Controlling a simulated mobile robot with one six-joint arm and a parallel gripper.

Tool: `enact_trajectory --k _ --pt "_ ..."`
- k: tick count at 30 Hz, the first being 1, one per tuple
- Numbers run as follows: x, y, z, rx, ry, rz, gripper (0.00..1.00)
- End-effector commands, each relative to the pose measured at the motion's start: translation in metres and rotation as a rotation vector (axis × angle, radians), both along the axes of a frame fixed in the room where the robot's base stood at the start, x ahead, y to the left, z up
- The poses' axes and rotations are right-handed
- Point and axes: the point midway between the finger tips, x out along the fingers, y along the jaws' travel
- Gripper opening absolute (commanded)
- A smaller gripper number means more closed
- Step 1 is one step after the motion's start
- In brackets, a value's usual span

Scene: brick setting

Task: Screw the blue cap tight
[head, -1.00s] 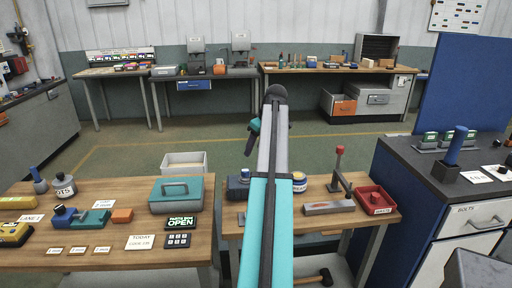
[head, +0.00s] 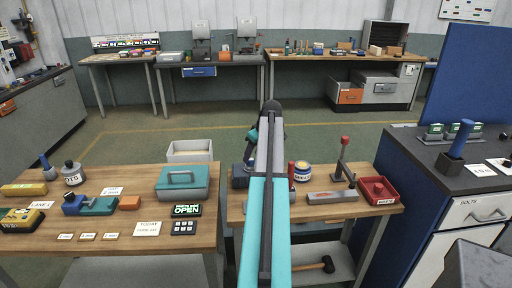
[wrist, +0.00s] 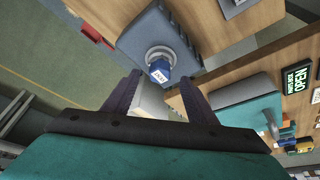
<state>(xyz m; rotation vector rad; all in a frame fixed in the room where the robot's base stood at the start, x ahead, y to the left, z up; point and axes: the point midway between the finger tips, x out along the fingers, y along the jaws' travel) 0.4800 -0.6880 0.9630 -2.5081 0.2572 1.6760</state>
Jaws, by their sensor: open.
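The blue cap (wrist: 160,71), with a small white label, sits on a pale round neck on a blue-grey block (wrist: 146,42) in the wrist view. My gripper (wrist: 159,84) is open, its two dark fingers apart, with the cap just past the tips and roughly between them. Nothing is in the fingers. In the head view, the blue-grey block (head: 239,181) shows beside my arm on the right-hand bench. My arm hides part of it, and the cap is hard to make out there.
A gap separates the benches.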

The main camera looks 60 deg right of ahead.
Motion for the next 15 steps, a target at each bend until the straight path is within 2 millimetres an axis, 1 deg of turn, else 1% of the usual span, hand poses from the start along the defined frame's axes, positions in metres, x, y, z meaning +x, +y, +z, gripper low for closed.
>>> enact_trajectory --k 3,6,10,15 --pt "0.005 -0.001 -0.012 0.001 0.001 0.0 0.52" --pt "0.008 -0.002 -0.019 0.001 0.001 0.0 0.52" --pt "0.01 -0.002 -0.025 -0.001 0.0 0.0 0.52" --pt "0.011 -0.003 -0.027 -0.001 0.0 0.0 0.52"
